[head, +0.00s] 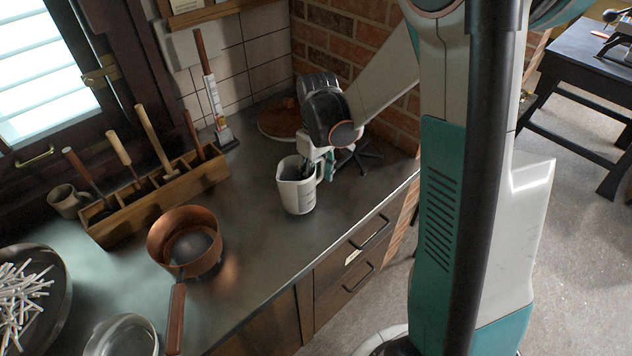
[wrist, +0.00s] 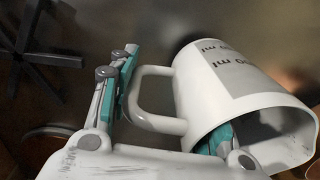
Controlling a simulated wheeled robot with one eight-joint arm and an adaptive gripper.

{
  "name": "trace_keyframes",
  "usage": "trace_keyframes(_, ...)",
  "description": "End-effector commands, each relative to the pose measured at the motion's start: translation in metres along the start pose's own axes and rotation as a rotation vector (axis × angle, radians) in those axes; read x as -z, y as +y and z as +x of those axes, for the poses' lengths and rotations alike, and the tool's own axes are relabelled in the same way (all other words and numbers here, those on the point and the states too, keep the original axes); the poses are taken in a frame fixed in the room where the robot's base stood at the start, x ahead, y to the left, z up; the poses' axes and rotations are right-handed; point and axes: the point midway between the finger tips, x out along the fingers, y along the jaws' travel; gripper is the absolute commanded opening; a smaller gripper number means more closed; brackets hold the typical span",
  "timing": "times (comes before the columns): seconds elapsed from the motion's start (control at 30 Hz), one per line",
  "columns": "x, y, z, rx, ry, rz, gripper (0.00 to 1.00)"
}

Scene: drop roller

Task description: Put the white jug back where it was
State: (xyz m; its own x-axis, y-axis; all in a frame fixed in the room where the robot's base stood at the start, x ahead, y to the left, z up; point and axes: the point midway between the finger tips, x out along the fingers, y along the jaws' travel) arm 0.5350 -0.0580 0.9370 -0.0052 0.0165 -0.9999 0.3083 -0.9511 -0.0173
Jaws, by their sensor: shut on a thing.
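The white jug (head: 297,190) is upright at the counter's middle right, in front of the brick corner. It has a handle and grey measuring marks. My gripper (head: 316,165) is shut on the jug from its right, handle side. In the wrist view the jug (wrist: 232,85) fills the right half, its mouth towards the camera. One teal finger of my gripper (wrist: 165,112) is outside by the handle, and the other reaches inside the mouth. I cannot tell whether the jug's base touches the counter.
A copper pan (head: 185,243) stands left of the jug, its handle towards the front. A wooden tool rack (head: 160,195) and a mug (head: 66,202) are behind. A round brown board (head: 280,124) and a black-legged stand (head: 360,157) are near the wall.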

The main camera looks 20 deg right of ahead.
Motion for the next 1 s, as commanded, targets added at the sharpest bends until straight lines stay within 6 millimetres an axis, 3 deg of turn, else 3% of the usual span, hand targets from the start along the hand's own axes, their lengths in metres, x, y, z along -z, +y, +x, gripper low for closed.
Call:
trace_keyframes(0.13, 0.000, 0.000, 0.019, 0.000, 0.000, 0.000, 0.00)
trace_keyframes(0.53, 0.000, 0.000, 0.023, 0.000, 0.000, 0.000, 0.00)
trace_keyframes(0.57, 0.000, 0.000, 0.022, 0.000, 0.000, 0.000, 0.51)
trace_keyframes(0.6, 0.000, 0.000, 0.022, 0.000, 0.000, 0.000, 0.60)
trace_keyframes(0.63, 0.000, 0.000, 0.021, 0.000, 0.000, 0.000, 0.64)
trace_keyframes(1.0, 0.000, 0.000, 0.020, 0.000, 0.000, 0.000, 0.64)
